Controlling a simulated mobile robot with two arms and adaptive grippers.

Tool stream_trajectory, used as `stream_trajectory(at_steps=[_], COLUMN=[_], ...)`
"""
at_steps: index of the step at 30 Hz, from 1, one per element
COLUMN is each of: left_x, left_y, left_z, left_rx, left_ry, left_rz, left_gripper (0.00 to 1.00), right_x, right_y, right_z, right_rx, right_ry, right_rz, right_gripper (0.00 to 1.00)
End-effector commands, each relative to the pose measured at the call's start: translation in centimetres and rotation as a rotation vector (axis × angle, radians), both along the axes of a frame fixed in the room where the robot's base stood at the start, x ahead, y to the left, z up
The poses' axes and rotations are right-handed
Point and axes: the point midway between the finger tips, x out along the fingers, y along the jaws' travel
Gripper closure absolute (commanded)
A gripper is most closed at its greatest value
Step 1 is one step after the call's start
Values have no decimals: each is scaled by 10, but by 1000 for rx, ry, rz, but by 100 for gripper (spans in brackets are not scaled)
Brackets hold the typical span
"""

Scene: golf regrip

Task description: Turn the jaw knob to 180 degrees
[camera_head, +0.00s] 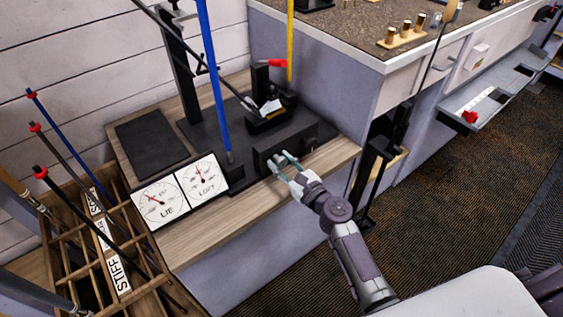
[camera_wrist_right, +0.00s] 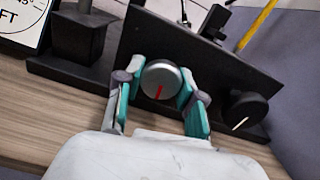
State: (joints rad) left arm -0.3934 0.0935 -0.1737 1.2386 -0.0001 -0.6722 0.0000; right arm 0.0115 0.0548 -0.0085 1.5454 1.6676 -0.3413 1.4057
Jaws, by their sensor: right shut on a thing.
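A round silver knob (camera_wrist_right: 172,68) with a red line sits on the black front panel (camera_wrist_right: 130,45) of the bench machine. In the wrist view its red line points down and slightly left. My right gripper (camera_wrist_right: 158,85) is shut on this knob, its teal fingers on either side of the rim. In the head view the right gripper (camera_head: 284,160) reaches the panel of the black machine (camera_head: 268,155) and covers the knob. A second, black knob (camera_wrist_right: 246,112) with a pale line sits to the right on the panel. My left gripper is not in view.
Two white dials, LIE (camera_head: 160,203) and LOFT (camera_head: 203,178), stand left of the panel. A blue shaft (camera_head: 215,75) and a yellow shaft (camera_head: 290,40) rise nearby. A wooden club rack (camera_head: 150,285) stands at lower left. Dark carpet (camera_head: 440,190) is open at right.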

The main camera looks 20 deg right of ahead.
Motion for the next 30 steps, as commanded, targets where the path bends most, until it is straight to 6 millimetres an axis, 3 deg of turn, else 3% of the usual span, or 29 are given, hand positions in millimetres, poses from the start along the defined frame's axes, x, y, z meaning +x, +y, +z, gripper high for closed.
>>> stream_trajectory(at_steps=[6,7,11,22,30], left_x=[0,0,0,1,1], left_y=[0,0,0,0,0], left_z=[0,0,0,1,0], left_rx=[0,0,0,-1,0], left_ry=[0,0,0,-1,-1], left_rz=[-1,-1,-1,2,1], left_gripper=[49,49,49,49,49], right_x=[-1,-1,-1,-4,-49], right_y=[0,0,0,-2,-18], right_z=[-2,-2,-2,-1,-2], right_rx=[-1,-1,-2,-2,-3], right_ry=[4,4,2,0,4], right_rz=[0,0,0,0,-2], right_gripper=[97,59,38,38,38])
